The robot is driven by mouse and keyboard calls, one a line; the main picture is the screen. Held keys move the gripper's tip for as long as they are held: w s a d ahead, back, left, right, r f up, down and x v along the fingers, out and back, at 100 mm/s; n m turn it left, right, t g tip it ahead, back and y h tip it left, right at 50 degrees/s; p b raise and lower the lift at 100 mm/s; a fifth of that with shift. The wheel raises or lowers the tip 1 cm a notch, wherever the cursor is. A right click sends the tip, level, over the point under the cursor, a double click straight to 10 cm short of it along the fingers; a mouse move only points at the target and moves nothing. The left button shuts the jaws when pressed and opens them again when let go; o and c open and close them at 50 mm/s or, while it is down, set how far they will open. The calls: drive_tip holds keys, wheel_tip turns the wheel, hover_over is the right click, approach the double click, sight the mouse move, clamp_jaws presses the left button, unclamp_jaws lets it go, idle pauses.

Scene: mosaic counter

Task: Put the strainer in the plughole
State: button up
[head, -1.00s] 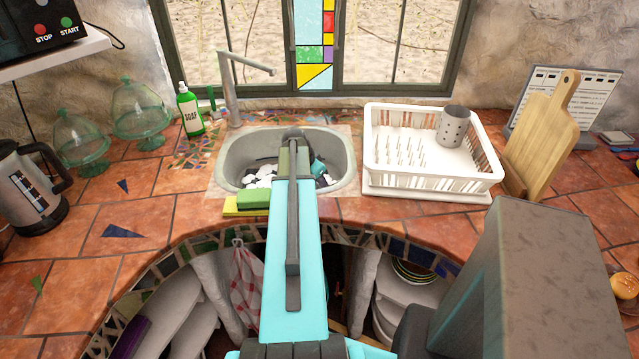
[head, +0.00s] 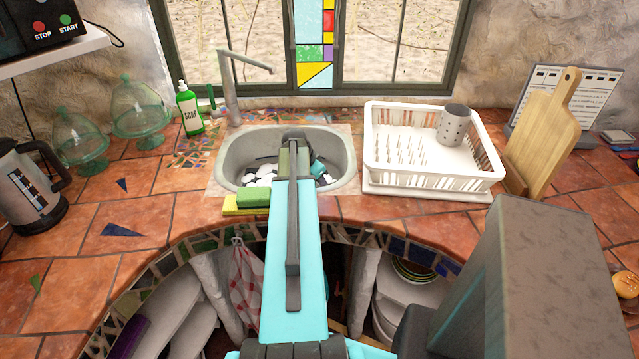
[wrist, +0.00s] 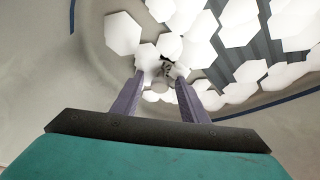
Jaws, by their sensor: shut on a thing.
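In the wrist view, my gripper (wrist: 161,77) points down into the sink. Its two fingers are shut on a small greyish thing, which I take to be the strainer (wrist: 167,70). It shows small and partly hidden between the fingertips. White hexagonal shapes surround it in the picture. In the head view, my arm reaches over the front rim of the sink (head: 232,150) and hides the middle of the basin, so the strainer does not show there. I cannot make out the plughole in either view.
A green and yellow sponge (head: 252,198) lies at the sink's front edge. The tap (head: 229,90) and a green soap bottle (head: 189,112) stand behind the sink at left. A white dish rack (head: 432,180) stands close on the right. The counter at left front is clear.

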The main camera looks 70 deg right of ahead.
drive_tip(key=shift+s+a+f+b, duration=0.1)
drive_tip(key=shift+a+f+b, duration=0.25)
drive_tip(key=shift+f, duration=0.3)
idle(0.8)
drive_tip(key=o, duration=1.1)
drive_tip(key=shift+c, duration=0.2)
drive_tip(key=c, duration=0.4)
drive_tip(key=shift+o, duration=0.7)
drive_tip(key=shift+r, duration=0.1)
drive_tip(key=shift+o, duration=0.2)
drive_tip(key=shift+d+r+p, duration=0.2)
drive_tip(key=shift+r+p, duration=0.15)
drive_tip(key=shift+r, duration=0.15)
drive_tip(key=shift+o, duration=1.2)
drive_tip(key=shift+r, duration=0.6)
wheel_tip(320, 180, up, 10)
drive_tip(key=p, duration=0.5)
drive_tip(key=shift+d, duration=0.15)
